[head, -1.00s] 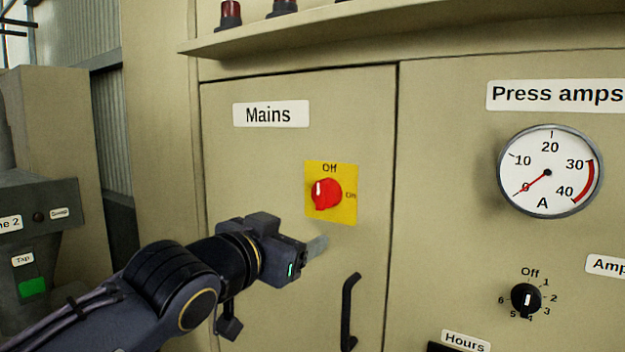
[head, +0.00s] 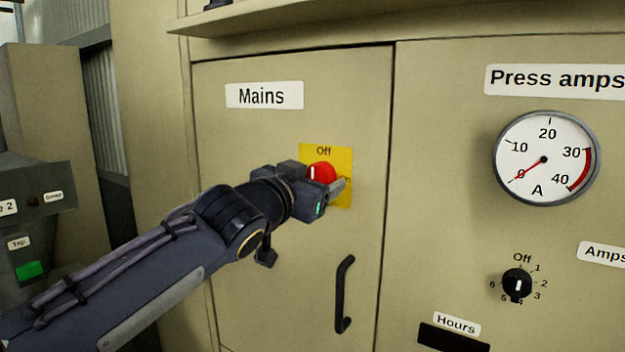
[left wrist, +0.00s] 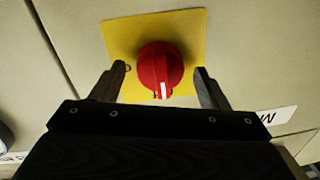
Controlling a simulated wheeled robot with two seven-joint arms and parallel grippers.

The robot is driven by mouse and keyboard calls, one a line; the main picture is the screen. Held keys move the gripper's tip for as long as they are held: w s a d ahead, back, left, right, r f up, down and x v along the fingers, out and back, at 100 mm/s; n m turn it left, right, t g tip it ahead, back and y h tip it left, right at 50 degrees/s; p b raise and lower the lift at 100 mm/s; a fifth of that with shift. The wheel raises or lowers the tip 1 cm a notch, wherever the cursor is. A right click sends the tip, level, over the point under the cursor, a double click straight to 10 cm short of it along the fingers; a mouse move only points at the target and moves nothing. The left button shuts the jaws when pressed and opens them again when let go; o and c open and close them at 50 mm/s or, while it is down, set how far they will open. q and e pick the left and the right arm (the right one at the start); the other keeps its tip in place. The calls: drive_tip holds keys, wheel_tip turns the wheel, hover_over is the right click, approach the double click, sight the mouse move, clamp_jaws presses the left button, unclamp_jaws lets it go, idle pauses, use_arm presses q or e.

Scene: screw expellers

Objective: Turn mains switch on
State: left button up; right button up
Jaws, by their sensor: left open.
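The mains switch (head: 322,173) is a red rotary knob on a yellow plate (head: 343,160) marked Off at the top and On at the right. Its white mark points up, toward Off. My left gripper (head: 334,187) is in front of the plate and hides the lower left of the knob. In the left wrist view, the knob (left wrist: 160,66) lies between the two open fingers of the left gripper (left wrist: 162,88), with a gap on each side. I cannot tell whether the fingertips reach the plate. My right gripper is not in view.
The switch is on a beige cabinet door (head: 235,140) under a Mains label (head: 264,95). A black door handle (head: 344,295) is below it. The amps gauge (head: 546,158) and a black selector knob (head: 517,285) are to the right. A ledge (head: 300,15) juts out above.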

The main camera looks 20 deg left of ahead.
use_arm(q)
drive_tip(key=c, duration=1.4)
drive_tip(key=shift+o, duration=0.2)
